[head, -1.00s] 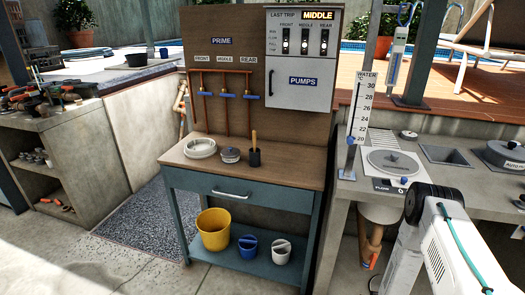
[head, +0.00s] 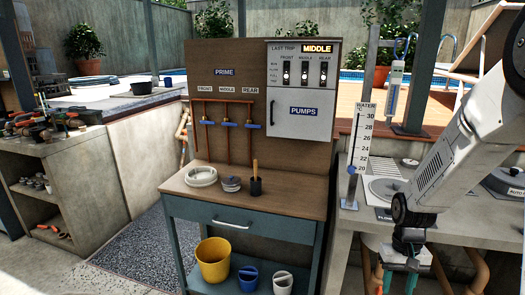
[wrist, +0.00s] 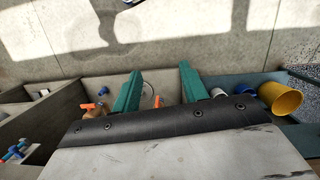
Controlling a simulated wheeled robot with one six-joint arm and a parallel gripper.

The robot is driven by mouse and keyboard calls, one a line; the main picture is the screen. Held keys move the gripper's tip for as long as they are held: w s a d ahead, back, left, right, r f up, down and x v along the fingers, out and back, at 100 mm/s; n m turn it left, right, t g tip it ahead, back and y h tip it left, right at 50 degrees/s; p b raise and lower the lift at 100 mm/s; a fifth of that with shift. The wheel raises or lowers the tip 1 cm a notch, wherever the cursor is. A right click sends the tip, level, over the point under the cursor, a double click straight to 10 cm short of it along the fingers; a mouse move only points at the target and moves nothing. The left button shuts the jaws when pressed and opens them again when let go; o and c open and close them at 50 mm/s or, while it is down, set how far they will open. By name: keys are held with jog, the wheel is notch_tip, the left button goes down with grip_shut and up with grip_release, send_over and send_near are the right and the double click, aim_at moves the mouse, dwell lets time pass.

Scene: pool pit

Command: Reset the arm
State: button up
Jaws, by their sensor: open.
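My white and black arm (head: 470,150) comes in from the right in the head view and bends down at its black wrist joint. My gripper (head: 398,275) hangs low in front of the right counter, partly cut off by the bottom edge. In the wrist view its two green fingers (wrist: 160,80) are well apart with nothing between them. The gripper is open and empty.
The grey right counter (head: 440,226) is just behind my gripper, with orange pipes below it. The blue-green workbench (head: 240,222) stands to the left. A yellow bucket (head: 213,260), a blue bucket (head: 248,279) and a white bucket (head: 283,283) sit on its lower shelf.

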jog(key=s+a+r+n+t, duration=0.1)
jog(key=s+a+r, duration=0.3)
jog(key=s+r, duration=0.6)
jog(key=s+a+r+n+t, duration=0.1)
jog(key=s+a+r+t, duration=0.1)
jog(key=s+r, duration=0.8)
notch_tip(320, 180, up, 4)
jog(key=shift+s+a+r+t, duration=0.15)
jog(key=shift+a+t, duration=0.15)
jog(key=shift+a, duration=0.6)
